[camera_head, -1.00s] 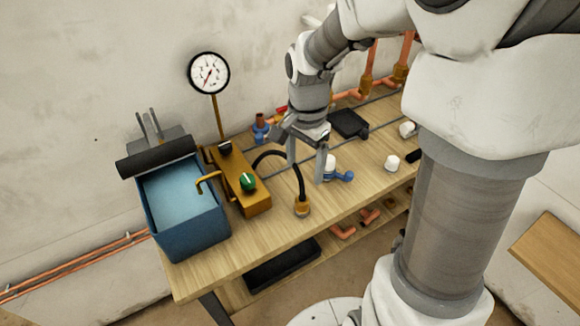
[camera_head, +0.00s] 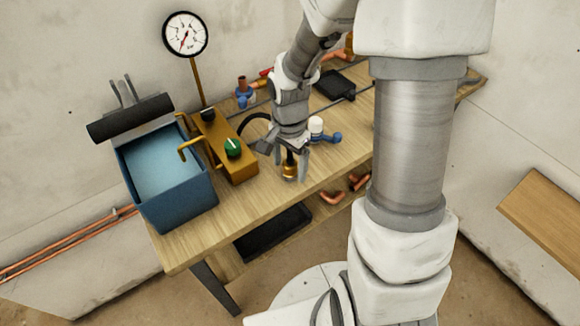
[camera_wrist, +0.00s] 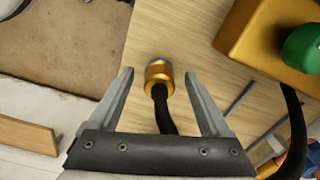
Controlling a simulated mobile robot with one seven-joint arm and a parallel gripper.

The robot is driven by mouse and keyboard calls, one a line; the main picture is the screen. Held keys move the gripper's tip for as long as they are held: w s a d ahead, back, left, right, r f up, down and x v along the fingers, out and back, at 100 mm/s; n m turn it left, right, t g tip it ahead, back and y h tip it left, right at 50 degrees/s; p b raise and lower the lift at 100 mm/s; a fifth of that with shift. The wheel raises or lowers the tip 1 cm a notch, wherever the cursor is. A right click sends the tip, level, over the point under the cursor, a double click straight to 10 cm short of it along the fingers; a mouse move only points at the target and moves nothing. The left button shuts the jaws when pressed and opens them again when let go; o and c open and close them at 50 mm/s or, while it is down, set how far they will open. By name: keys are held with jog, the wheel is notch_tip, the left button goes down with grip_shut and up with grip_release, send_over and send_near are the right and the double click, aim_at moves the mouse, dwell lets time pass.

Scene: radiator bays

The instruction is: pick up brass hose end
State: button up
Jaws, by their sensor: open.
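The brass hose end (camera_head: 290,168) is a short brass fitting on a black hose (camera_wrist: 164,112), near the front edge of the wooden bench. In the wrist view the brass hose end (camera_wrist: 159,73) sits between the open fingers, near the level of their tips, with a gap on each side. My gripper (camera_head: 291,174) points down over it, and the fingers partly hide it in the head view. My gripper (camera_wrist: 160,75) is open and empty. The hose runs back toward the brass pump block (camera_head: 228,150).
A blue water tank (camera_head: 170,180) stands at the left bench end beside the brass block with its green knob (camera_head: 233,147) and gauge (camera_head: 186,35). A white-capped blue valve (camera_head: 317,127) stands close right of my gripper. The bench front left (camera_head: 220,215) is clear.

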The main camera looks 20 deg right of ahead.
aim_at(290, 162)
jog(key=shift+c, duration=0.3)
jog(key=c, duration=1.1)
jog(key=shift+o, duration=0.2)
jog(key=shift+r, duration=0.15)
notch_tip(290, 162, up, 4)
jog(key=shift+r+p, duration=0.1)
jog(key=shift+p, duration=0.5)
jog(key=s+d+r+p, duration=0.1)
jog(key=d+r+p, duration=0.1)
jog(key=d+r, duration=0.1)
jog(key=s+d+r+p, duration=0.1)
jog(key=d+r, duration=0.3)
jog(key=s+d+r+p, duration=0.1)
jog(key=d+r+p, duration=0.1)
jog(key=d+r, duration=0.2)
jog(key=shift+s+r+p, duration=0.2)
jog(key=shift+r+p, duration=0.15)
